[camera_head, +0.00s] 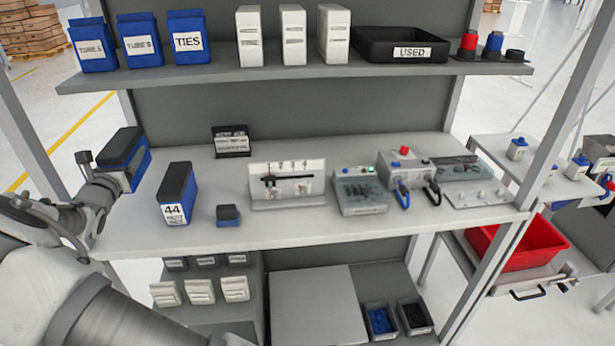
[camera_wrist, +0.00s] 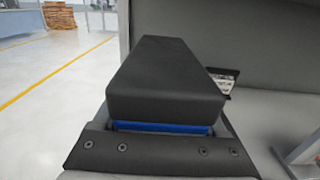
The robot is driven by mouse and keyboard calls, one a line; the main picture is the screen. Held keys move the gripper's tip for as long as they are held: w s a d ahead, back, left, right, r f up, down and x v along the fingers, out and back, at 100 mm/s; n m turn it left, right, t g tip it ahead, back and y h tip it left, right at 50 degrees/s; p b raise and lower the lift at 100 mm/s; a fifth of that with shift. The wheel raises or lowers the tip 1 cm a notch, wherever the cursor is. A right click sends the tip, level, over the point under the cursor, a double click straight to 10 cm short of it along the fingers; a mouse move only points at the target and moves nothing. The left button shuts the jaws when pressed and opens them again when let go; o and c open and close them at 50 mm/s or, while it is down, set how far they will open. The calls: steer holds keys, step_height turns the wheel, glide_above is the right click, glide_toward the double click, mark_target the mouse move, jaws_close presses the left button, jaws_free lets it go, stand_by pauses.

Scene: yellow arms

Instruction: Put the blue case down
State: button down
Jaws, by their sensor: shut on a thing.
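A blue case with a black lid (camera_head: 127,160) is at the left end of the middle shelf in the head view. My gripper (camera_head: 98,180) reaches in from the left and is shut on this case. In the wrist view the black lid (camera_wrist: 165,82) fills the middle, with a strip of blue below it, and the dark bar of my gripper (camera_wrist: 160,150) runs across the near end. The case looks upright. Its underside is hidden, so I cannot tell whether it touches the shelf.
A similar blue case marked 44 (camera_head: 176,196) stands to the right on the middle shelf (camera_head: 330,232). A small blue-black block (camera_head: 228,215) and a black label stand (camera_head: 231,141) are nearby. An upright post (camera_head: 35,140) is at the left. Free surface lies between these things.

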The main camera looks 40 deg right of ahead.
steer(key=shift+w+d+f, duration=0.1)
steer(key=shift+w+f, duration=0.05)
steer(key=shift+f, duration=0.25)
steer(key=shift+w+d+f, duration=0.1)
steer(key=shift+w+f, duration=0.05)
steer(key=shift+f, duration=0.25)
step_height(320, 180, down, 10)
steer(key=shift+r+b, duration=0.1)
steer(key=shift+b, duration=0.5)
jaws_free()
steer(key=shift+s+f, duration=0.1)
steer(key=shift+f, duration=0.1)
steer(key=v, duration=1.2)
